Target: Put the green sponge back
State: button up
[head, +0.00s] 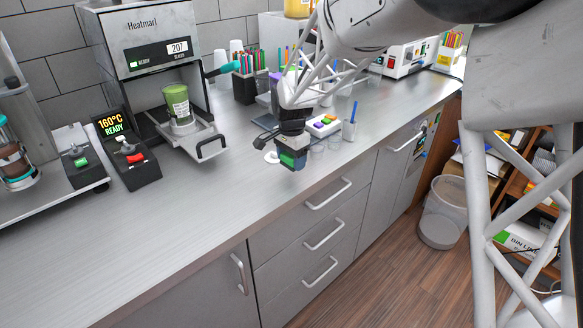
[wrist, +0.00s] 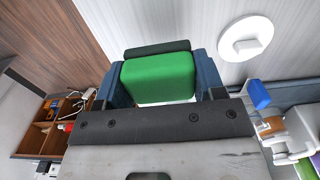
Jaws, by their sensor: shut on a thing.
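My gripper (head: 293,145) is shut on the green sponge (head: 289,161) and holds it near the front edge of the grey counter. The sponge also shows in the wrist view (wrist: 158,78), a green block with a dark layer along its far side, between the two blue-grey fingers. A small white round disc with a raised block (wrist: 245,38) lies on the counter to the right of the sponge in the wrist view.
Clear cups (head: 317,155), a cup with a blue stick (head: 350,128) and a white tray with coloured buttons (head: 323,126) stand right of my gripper. The sealing machine (head: 150,45) with a green cup (head: 178,104) is on the left. The front counter is clear between.

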aim_at(291, 175)
jog(key=shift+f, duration=1.75)
jog(key=shift+f, duration=0.15)
jog(key=o, duration=0.9)
notch_tip(291, 175, up, 12)
jog(key=shift+r, duration=0.15)
